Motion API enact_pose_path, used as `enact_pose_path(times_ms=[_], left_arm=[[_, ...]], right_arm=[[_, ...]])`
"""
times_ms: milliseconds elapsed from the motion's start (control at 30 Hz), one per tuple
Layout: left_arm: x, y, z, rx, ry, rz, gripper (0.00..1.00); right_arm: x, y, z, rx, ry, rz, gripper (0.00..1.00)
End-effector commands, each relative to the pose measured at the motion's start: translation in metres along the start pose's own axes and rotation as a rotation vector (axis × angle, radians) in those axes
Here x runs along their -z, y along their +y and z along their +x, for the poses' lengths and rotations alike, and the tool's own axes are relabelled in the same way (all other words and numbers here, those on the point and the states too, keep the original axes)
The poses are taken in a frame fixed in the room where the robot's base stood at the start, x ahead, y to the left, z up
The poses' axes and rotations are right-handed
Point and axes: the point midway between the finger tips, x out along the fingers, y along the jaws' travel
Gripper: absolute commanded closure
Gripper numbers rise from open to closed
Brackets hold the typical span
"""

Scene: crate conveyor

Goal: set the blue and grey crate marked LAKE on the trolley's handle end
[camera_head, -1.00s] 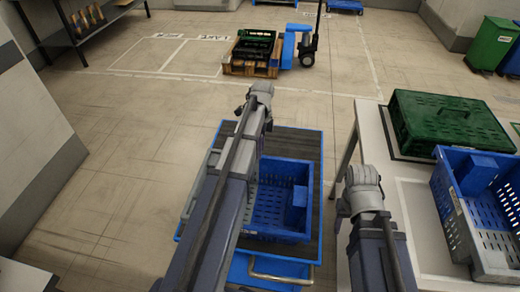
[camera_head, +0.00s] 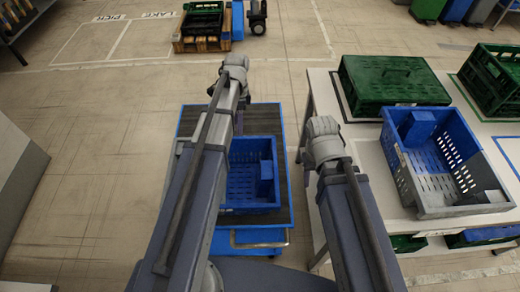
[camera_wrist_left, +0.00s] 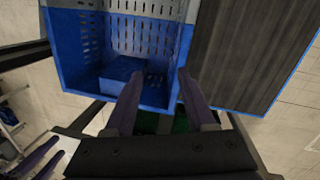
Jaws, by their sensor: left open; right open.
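A blue crate (camera_head: 242,190) with a grey part at its left sits on the dark-topped trolley (camera_head: 271,118), at the near end by the metal handle (camera_head: 260,238). A blue block lies in the crate. No name is readable on it. It also shows in the left wrist view (camera_wrist_left: 75,78). My left gripper (camera_wrist_left: 159,76) is open, its fingers at the crate's rim; I cannot tell if they touch it. A second blue and grey crate (camera_head: 450,204) with a blue block stands on the white table. My right gripper (camera_wrist_left: 38,158) appears open at the lower left of the wrist view.
The white table (camera_head: 365,135) also bears a lidded green crate (camera_head: 392,82) and another green crate (camera_head: 492,78). The floor left of the trolley is clear.

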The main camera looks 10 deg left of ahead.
Motion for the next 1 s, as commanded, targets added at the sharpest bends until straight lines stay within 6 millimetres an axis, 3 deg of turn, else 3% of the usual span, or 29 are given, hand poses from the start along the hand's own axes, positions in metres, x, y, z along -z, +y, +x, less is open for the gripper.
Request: enact_pose_path(times_ms=[33,200,400,600,1000], left_arm=[[0.014,0.039,0.005,0.018,-0.011,-0.065,0.45],[0.050,0.124,0.016,0.092,-0.017,-0.362,0.45],[0.067,0.192,0.025,0.155,0.012,-0.629,0.45],[0.071,0.218,0.029,0.179,0.034,-0.754,0.45],[0.072,0.219,0.029,0.180,0.037,-0.771,0.45]], right_arm=[[0.000,0.000,0.000,0.000,0.000,0.000,0.50],[0.000,0.000,0.000,0.000,0.000,0.000,0.50],[0.000,0.000,0.000,0.000,0.000,0.000,0.50],[0.000,0.000,0.000,0.000,0.000,0.000,0.50],[0.000,0.000,0.000,0.000,0.000,0.000,0.50]])
